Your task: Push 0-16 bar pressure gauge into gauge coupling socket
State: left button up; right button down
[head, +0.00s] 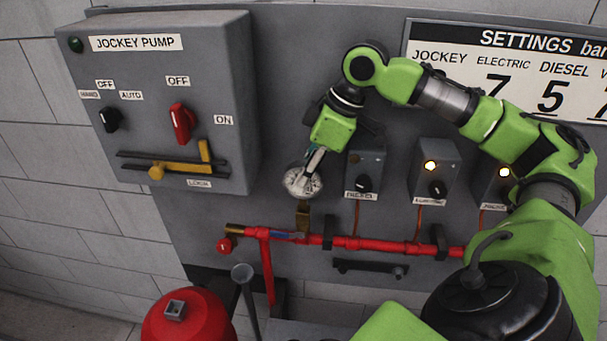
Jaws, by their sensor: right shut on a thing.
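The pressure gauge (298,184) is a round white-faced dial with dark markings, in the middle of the head view. My right gripper (314,163) is shut on it, reaching down from above, and its fingers cover part of the dial. A brass gauge coupling socket (303,213) stands on the red pipe directly below the gauge. The gauge's lower edge is close above the socket; I cannot tell whether its stem is inside. My left gripper is not in view.
The red pipe (375,245) runs across the grey panel, with a blue-handled valve (287,235) just below the socket. Small switch boxes (365,174) stand right of the gauge. The jockey pump box (170,95) juts out at left. A red vessel (188,320) is below.

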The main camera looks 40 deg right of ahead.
jog(key=shift+f, duration=0.4)
jog(key=shift+r, duration=0.2)
jog(key=shift+r, duration=0.3)
jog(key=shift+a, duration=0.15)
dwell(0.6)
jog(key=shift+f, duration=0.45)
dwell(1.0)
jog(key=shift+r, duration=0.1)
jog(key=shift+r, duration=0.35)
